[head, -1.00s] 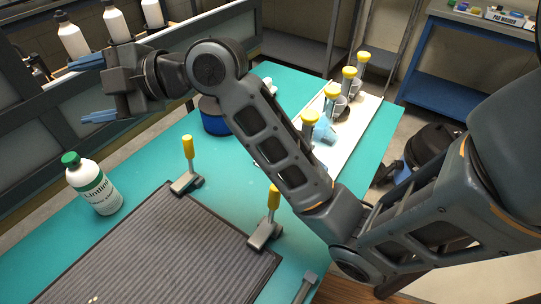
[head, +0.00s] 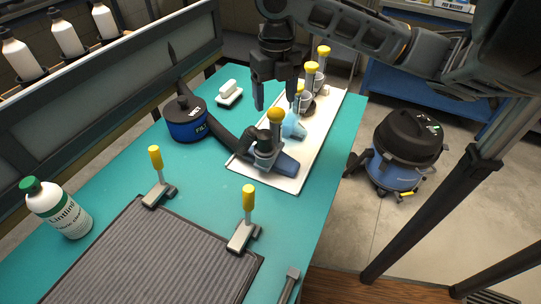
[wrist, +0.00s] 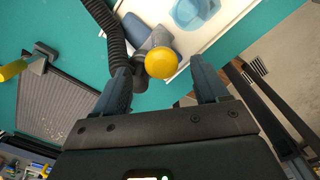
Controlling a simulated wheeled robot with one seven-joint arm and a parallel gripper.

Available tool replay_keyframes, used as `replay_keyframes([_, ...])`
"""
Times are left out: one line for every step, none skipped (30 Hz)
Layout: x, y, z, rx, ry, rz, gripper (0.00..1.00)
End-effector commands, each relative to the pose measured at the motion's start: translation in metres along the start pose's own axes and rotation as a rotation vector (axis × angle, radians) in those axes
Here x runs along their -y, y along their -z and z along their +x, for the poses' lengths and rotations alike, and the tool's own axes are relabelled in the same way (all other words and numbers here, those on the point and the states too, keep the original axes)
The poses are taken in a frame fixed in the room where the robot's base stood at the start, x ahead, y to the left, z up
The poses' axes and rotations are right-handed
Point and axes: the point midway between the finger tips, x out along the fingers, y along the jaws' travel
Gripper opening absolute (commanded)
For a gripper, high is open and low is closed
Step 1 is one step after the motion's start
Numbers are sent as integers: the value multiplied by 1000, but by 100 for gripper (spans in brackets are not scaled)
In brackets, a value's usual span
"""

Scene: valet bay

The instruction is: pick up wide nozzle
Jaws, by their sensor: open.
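A white board (head: 318,150) on the teal bench carries a row of holders with yellow knobs. In the nearest one, under a yellow knob (head: 276,116), sits a grey-blue nozzle (head: 286,166), its flared end to the right. A light blue nozzle (head: 294,128) lies just behind. I cannot tell for sure which is the wide nozzle. My gripper (head: 279,103) is open and empty, pointing down above the nearest holder. In the wrist view, the yellow knob (wrist: 161,63) shows between the fingers, with the grey-blue nozzle (wrist: 136,28) beyond it.
A black hose (head: 226,140) runs from a blue canister (head: 186,125) to the nearest holder. Two yellow-handled clamps (head: 248,205) hold a ribbed mat (head: 150,255). A vacuum (head: 400,150) is on the floor.

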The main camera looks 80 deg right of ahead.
Motion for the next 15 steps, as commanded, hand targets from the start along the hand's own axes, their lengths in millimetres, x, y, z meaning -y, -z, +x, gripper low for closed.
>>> replay_keyframes([3,1,2,-5,7,-2,73])
replay_keyframes([3,1,5,-7,8,-3,73])
replay_keyframes([3,2,8,-8,8,-2,73])
replay_keyframes([3,2,11,-8,8,-1,73])
replay_keyframes([3,2,15,-8,7,-1,73])
replay_keyframes([3,2,19,-8,6,0,73])
replay_keyframes([3,2,22,-7,6,0,73])
replay_keyframes([3,2,24,-6,6,0,73])
replay_keyframes([2,3,28,-6,5,-1,73])
replay_keyframes([2,4,30,-7,5,-1,73])
replay_keyframes([2,4,33,-6,5,-1,73])
replay_keyframes([1,6,38,-7,4,-1,73])
replay_keyframes([1,7,42,-7,4,0,73])
replay_keyframes([1,8,46,-7,3,2,73])
replay_keyframes([1,10,52,-7,3,1,73])
